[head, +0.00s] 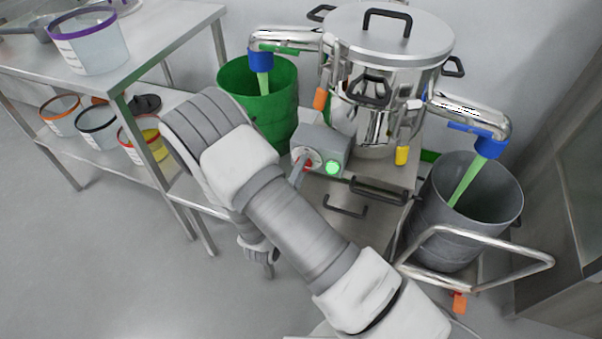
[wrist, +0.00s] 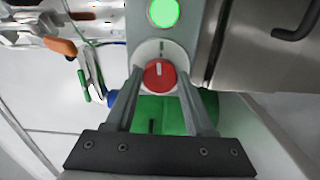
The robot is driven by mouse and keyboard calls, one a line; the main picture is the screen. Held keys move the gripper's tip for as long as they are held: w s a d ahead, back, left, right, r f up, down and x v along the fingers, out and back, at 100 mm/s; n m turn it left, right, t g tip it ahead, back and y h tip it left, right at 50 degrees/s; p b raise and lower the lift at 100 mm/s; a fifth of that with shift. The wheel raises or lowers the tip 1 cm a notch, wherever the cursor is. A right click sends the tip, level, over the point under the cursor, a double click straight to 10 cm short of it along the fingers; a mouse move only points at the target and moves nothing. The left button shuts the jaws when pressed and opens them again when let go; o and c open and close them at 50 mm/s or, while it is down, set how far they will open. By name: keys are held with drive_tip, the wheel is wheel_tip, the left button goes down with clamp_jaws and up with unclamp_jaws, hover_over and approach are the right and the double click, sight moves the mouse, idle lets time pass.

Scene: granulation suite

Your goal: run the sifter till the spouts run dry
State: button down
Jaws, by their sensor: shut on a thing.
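The steel sifter (head: 385,45) stands on a steel base with its lid on. Its left spout (head: 285,38) pours a green stream into the green bin (head: 238,88). Its right spout (head: 470,112) pours a green stream into the grey bin (head: 448,210). The grey control box (head: 333,146) has a lit green lamp (head: 333,168), which also shows in the wrist view (wrist: 163,12). My gripper (wrist: 160,78) is shut on the red knob (wrist: 159,74), whose white mark runs along the picture's upright. In the head view my arm partly covers the gripper.
A steel table (head: 150,35) at left holds a purple-rimmed tub (head: 90,45), with several tubs on its lower shelf. The grey bin sits in a trolley with a tubular handle (head: 500,250). The floor at lower left is clear.

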drive_tip(key=shift+f+m+b, duration=0.1)
drive_tip(key=shift+m+b, duration=0.25)
drive_tip(key=shift+m, duration=0.25)
drive_tip(key=shift+c, duration=1.3)
unclamp_jaws()
drive_tip(key=shift+s, duration=0.1)
drive_tip(key=p+v, duration=0.2)
drive_tip(key=v, duration=1.5)
drive_tip(key=shift+s, duration=0.15)
drive_tip(key=shift+a, duration=0.1)
